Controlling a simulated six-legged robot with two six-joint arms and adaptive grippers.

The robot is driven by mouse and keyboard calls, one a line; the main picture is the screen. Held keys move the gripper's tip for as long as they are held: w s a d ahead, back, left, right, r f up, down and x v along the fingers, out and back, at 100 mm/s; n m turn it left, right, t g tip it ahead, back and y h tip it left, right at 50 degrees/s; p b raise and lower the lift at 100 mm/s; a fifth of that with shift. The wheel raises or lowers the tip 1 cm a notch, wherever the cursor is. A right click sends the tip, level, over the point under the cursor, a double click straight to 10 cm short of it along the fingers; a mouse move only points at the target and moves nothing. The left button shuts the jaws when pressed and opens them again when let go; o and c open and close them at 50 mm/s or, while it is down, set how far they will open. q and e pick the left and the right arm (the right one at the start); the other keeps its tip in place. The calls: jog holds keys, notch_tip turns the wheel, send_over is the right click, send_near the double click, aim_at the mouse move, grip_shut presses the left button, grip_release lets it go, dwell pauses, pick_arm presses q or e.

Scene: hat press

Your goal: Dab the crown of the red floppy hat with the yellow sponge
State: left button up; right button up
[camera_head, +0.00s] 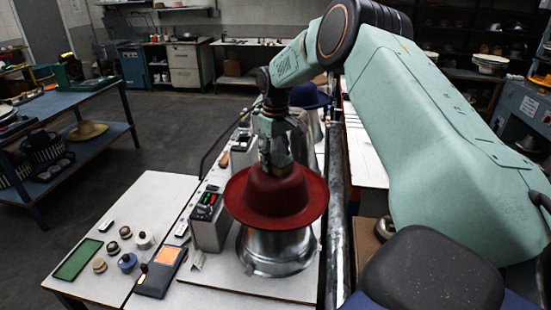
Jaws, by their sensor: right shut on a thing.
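The red floppy hat (236,203) sits brim-out on a shiny metal hat block (275,252) on the white bench. My right gripper (277,165) points down directly over the crown, with its fingertips at the crown's top. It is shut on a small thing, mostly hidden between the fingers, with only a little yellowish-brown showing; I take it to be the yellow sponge. I cannot tell whether it touches the felt. No other yellow sponge shows on the bench. My left gripper is out of view.
A control box (209,222) with a lit display stands left of the hat. A blue hat (309,96) on another block stands behind.

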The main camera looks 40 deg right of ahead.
jog(key=shift+s, duration=0.1)
jog(key=shift+r, duration=2.25)
jog(key=shift+w+r, duration=0.2)
jog(key=shift+r, duration=0.85)
jog(key=shift+s+r, duration=0.1)
jog(key=shift+r, duration=0.1)
jog(key=shift+f, duration=0.15)
